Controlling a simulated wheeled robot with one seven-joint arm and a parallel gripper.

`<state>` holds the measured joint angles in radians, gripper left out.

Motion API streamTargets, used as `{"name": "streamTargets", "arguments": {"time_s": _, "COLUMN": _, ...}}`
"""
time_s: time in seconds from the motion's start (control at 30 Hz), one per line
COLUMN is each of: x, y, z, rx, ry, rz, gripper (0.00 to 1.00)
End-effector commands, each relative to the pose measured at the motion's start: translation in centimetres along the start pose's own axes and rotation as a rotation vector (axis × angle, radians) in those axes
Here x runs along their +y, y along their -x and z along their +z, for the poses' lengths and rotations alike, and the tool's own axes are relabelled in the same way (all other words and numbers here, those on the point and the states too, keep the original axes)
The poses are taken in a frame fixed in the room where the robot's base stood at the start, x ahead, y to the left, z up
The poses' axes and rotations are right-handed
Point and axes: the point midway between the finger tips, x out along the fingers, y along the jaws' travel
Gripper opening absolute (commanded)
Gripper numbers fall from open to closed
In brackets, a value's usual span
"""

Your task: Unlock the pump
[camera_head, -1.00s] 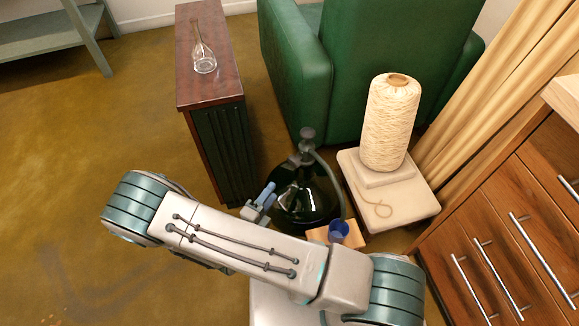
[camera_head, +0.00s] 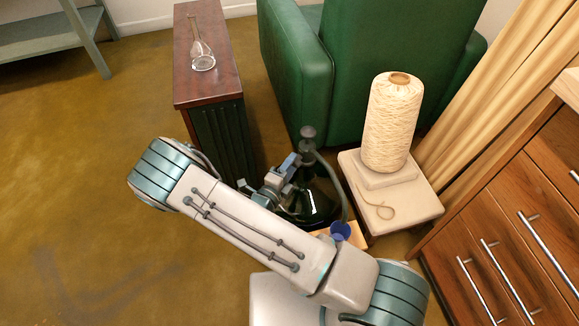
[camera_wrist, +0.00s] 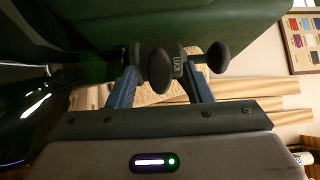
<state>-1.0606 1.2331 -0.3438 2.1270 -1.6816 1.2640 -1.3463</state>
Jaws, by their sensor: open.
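The pump is a dark knob (camera_head: 307,132) and neck on a dark green glass bottle (camera_head: 318,207), which stands low between the cabinet and the pale stand. In the wrist view the bottle (camera_wrist: 25,85) lies to the left and the pump neck extends right. A rounded black part (camera_wrist: 160,70), a collar marked "LOCK" (camera_wrist: 179,68) and the end knob (camera_wrist: 219,57) show there. My gripper (camera_head: 289,165) is open at the pump's neck. In the wrist view its two blue fingers stand either side of the neck; whether they touch it is unclear.
A dark wooden cabinet (camera_head: 208,88) with a glass flask (camera_head: 202,55) stands left of the pump. A green armchair (camera_head: 298,70) is behind. Floor at left is clear.

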Motion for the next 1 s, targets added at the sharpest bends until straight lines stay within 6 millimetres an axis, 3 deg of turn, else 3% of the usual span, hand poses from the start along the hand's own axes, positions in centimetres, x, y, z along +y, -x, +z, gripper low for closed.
{"name": "streamTargets", "arguments": {"time_s": 0.03, "x": 0.00, "y": 0.01, "z": 0.01, "rx": 0.000, "ry": 0.000, "rz": 0.000, "gripper": 0.40}}
{"name": "streamTargets", "arguments": {"time_s": 0.17, "x": 0.00, "y": 0.02, "z": 0.01, "rx": 0.000, "ry": 0.000, "rz": 0.000, "gripper": 0.04}}
{"name": "streamTargets", "arguments": {"time_s": 0.2, "x": -0.01, "y": 0.03, "z": 0.01, "rx": 0.000, "ry": 0.000, "rz": 0.000, "gripper": 0.01}}
{"name": "streamTargets", "arguments": {"time_s": 0.67, "x": 0.07, "y": 0.07, "z": 0.03, "rx": -0.001, "ry": -0.089, "rz": -0.024, "gripper": 0.01}}
{"name": "streamTargets", "arguments": {"time_s": 1.0, "x": 0.26, "y": 0.09, "z": 0.04, "rx": 0.000, "ry": -0.360, "rz": -0.097, "gripper": 0.01}}
